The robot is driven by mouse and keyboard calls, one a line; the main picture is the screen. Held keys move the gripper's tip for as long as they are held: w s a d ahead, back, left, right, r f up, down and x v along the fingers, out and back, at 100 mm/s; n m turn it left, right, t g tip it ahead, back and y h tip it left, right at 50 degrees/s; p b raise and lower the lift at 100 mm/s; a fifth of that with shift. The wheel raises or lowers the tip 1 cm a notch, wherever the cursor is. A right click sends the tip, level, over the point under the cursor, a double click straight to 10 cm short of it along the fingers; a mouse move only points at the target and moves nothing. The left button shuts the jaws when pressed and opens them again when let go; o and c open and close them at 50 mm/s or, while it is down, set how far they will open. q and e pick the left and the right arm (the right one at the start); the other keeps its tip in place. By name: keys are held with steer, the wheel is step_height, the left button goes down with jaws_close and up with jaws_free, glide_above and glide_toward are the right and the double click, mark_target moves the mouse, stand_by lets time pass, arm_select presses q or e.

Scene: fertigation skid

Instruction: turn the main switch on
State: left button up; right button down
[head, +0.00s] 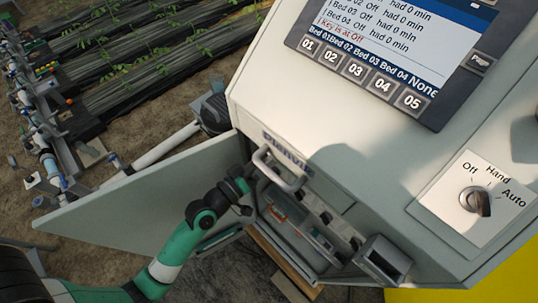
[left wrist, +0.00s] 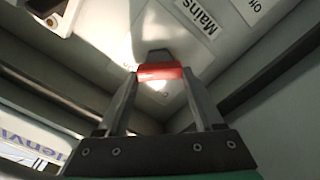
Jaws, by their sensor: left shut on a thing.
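The main switch (left wrist: 160,72) shows in the left wrist view as a red handle on a pale panel, next to a "Mains" label (left wrist: 198,14). My left gripper (left wrist: 158,82) has its two fingers shut on the red handle, one at each side. Part of an "Off" label shows at the top of that view. In the head view my green left arm reaches in past the open cabinet door to the cabinet opening; its fingertips and the main switch cannot be made out there. My right gripper is in neither view.
The open cabinet door (head: 140,205) spreads to the left of the cabinet. A metal handle (head: 279,170) stands out close to my left wrist. Above are a screen reading "Key is at Off" (head: 385,45) and an Off/Hand/Auto key switch (head: 475,201).

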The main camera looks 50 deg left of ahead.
arm_select(q)
steer(key=o, duration=1.4)
steer(key=shift+c, duration=0.2)
steer(key=s+d+b, duration=0.1)
steer(key=s+b, duration=0.2)
steer(key=s, duration=0.8)
steer(key=shift+s, duration=0.3)
